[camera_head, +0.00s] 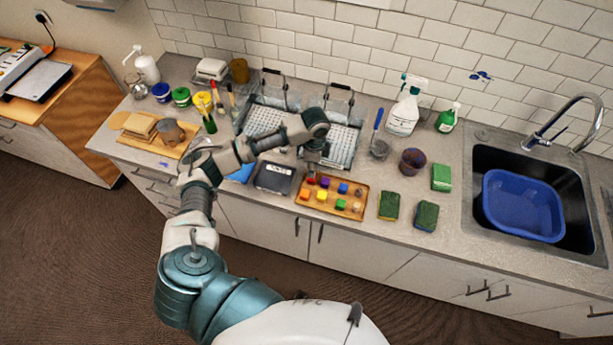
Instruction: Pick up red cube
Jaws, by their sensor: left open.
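A wooden tray (349,197) lies near the front edge of the counter with several small coloured blocks on it. A purple block (325,183), a blue one (343,188), a yellow one (321,197) and a green one (340,204) are also on the tray. My left gripper (311,171) is open, pointing down above or just behind the back red block. I cannot tell whether it touches it. My right gripper is not in view.
A dark scale-like box (274,177) is left of the tray. Green sponges (389,205) lie to its right. A dish rack (345,145) stands behind, beside a purple-brown cup (412,161). A sink with a blue basin (520,204) is at right.

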